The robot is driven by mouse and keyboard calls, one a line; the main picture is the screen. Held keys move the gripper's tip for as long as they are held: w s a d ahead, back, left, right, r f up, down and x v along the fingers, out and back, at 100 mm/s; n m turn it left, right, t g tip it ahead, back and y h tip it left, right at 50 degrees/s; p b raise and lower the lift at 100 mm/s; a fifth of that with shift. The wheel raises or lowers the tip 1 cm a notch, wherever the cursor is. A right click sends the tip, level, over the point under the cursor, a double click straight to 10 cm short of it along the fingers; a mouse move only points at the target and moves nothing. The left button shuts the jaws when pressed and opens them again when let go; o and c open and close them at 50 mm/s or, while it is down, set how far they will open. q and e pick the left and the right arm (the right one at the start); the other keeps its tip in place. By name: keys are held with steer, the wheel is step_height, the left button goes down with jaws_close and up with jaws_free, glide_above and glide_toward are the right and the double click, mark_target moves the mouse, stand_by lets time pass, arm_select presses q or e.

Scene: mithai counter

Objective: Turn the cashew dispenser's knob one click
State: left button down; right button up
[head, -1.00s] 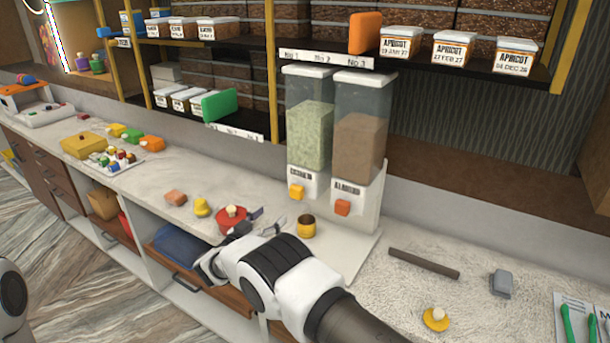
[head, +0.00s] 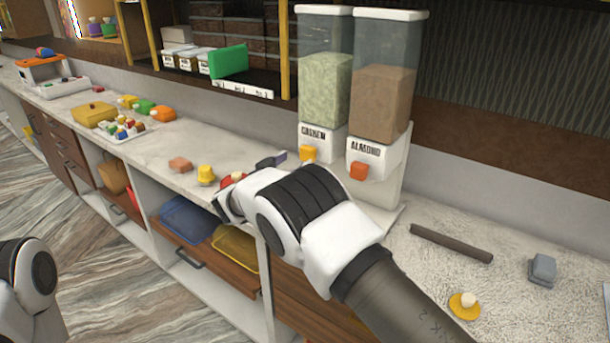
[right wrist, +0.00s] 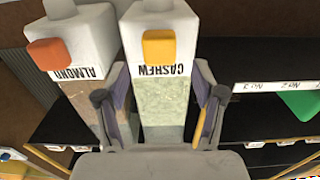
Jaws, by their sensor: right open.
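The cashew dispenser (head: 324,92), a clear hopper of pale green contents on a white base, stands on the counter. Its yellow-orange knob (head: 308,152) is on the front. Upside down in the right wrist view, the yellow knob (right wrist: 159,46) sits above the CASHEW label. My right gripper (head: 268,162) is in front of and left of the dispenser, partly hidden by its own wrist. In the right wrist view its open fingers (right wrist: 161,78) frame the dispenser, with nothing held. No contact with the knob shows. My left gripper is out of view.
The almond dispenser (head: 383,100), with an orange knob (head: 358,171), stands close on the right. A red item (head: 232,179) is partly covered by my right gripper. A dark bar (head: 450,243) and grey block (head: 542,269) lie to the right. Shelves stand behind.

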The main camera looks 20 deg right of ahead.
mark_target(305, 155)
steer(key=p+x, duration=0.1)
steer(key=x, duration=0.3)
steer(key=shift+w+d, duration=0.25)
steer(key=shift+d, duration=0.05)
steer(key=shift+w+d, duration=0.15)
steer(key=shift+d, duration=0.15)
steer(key=shift+a, duration=0.3)
steer(key=c, duration=1.1)
steer(key=shift+c, duration=0.2)
